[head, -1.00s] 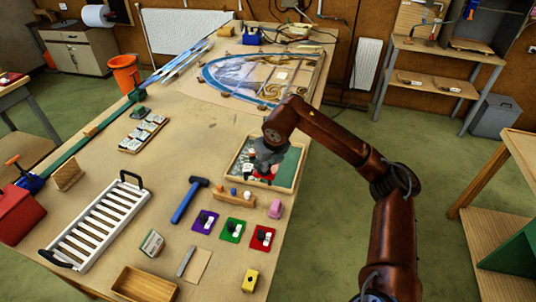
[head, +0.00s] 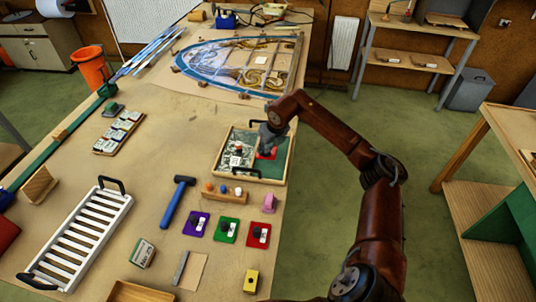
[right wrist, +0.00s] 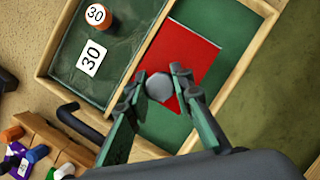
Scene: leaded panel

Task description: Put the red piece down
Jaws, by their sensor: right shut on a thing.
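The red piece (right wrist: 190,58) is a flat red sheet with a grey round knob (right wrist: 159,87) on it. My right gripper (right wrist: 160,80) is shut on that knob. The sheet is over the green-lined right compartment (right wrist: 232,28) of a wooden tray, close along the divider. I cannot tell whether it touches the lining. In the head view, my right gripper (head: 270,143) is above the tray (head: 234,180) and partly hides the red piece (head: 266,156). My left gripper is not in view.
The tray's dark left compartment holds a cylinder marked 30 (right wrist: 97,15) and a card marked 30 (right wrist: 90,57). A blue hammer (head: 176,203) and white rack (head: 82,238) lie left.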

